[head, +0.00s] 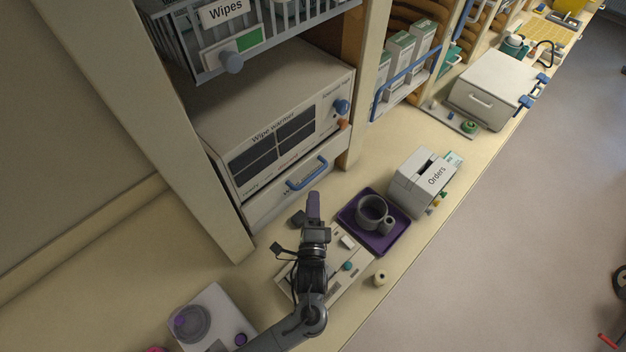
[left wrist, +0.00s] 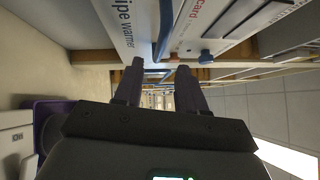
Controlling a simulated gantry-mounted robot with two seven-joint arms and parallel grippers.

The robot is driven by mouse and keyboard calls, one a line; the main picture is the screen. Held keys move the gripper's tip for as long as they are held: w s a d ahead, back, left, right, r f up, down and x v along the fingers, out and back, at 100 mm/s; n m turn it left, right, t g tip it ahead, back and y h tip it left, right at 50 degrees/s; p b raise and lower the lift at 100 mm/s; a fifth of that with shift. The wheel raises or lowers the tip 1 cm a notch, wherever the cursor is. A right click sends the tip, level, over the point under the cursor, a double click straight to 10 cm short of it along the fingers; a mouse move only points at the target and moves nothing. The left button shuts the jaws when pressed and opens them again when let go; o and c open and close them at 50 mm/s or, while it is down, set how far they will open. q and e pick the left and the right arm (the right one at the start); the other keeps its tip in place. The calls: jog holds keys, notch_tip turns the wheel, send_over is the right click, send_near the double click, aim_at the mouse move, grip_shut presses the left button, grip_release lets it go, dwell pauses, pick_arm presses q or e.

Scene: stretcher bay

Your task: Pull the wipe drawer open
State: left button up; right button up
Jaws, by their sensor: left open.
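The wipe drawer (head: 268,208) is the pale front below the wipe warmer (head: 250,125), with a blue bar handle (head: 307,174). It looks shut. My left gripper (head: 312,208) is in front of the drawer, a little below the handle in the head view, and apart from it. In the left wrist view its two purple fingers (left wrist: 159,82) are spread with nothing between them. The blue handle (left wrist: 164,30) lies beyond the fingertips, roughly in line with the gap, and the drawer front (left wrist: 118,22) shows beside it. My right gripper is not in view.
A purple tray (head: 346,221) with a grey mug (head: 372,214) stands right of my left gripper, with the Orders box (head: 421,183) beyond. A pale panel (head: 345,277) lies under my arm. A wire Wipes basket (head: 270,25) is above the warmer. The counter's front edge is close.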

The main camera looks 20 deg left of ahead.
pick_arm(q)
jog(key=x, duration=0.6)
jog(key=shift+w+p, duration=0.3)
jog(key=shift+a, duration=0.15)
grip_shut()
